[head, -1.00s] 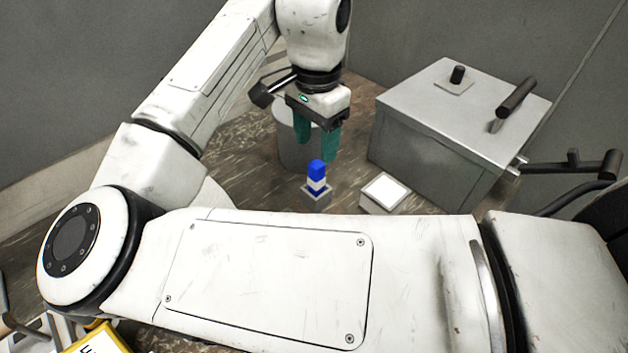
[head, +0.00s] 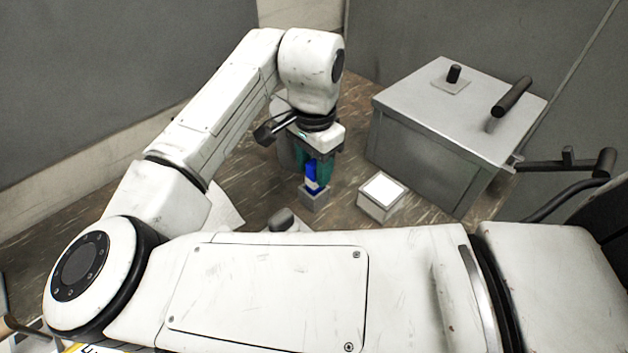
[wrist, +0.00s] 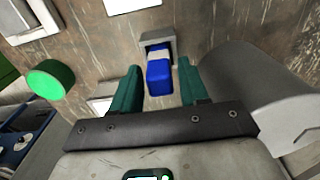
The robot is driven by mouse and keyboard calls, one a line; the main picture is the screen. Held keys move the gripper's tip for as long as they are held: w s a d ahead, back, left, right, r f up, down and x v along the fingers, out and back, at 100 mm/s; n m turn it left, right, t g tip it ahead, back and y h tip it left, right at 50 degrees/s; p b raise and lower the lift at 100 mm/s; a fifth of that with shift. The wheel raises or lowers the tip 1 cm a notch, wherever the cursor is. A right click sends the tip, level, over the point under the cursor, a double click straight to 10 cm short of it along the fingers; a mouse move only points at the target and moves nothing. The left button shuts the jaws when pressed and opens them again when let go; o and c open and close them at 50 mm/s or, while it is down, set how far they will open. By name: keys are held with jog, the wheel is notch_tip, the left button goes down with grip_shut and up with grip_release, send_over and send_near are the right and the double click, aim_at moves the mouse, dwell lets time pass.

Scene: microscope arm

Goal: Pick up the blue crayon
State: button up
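The blue crayon (head: 311,172) has a white band and stands upright in a small grey holder (head: 314,198). It also shows in the wrist view (wrist: 159,77), with its blue top towards me. My gripper (head: 318,177) points down over it with its green fingers lowered around the crayon. In the wrist view my gripper (wrist: 159,69) is open, with one finger on each side of the crayon and a narrow gap on both sides. Part of the crayon is hidden by a finger in the head view.
A white-topped small block (head: 382,193) stands right of the holder. A large grey metal box (head: 440,140) with black handles is further right. A grey cylinder (wrist: 255,90) stands close beside my gripper. A green-topped round thing (wrist: 50,80) shows at left in the wrist view.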

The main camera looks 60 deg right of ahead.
grip_shut()
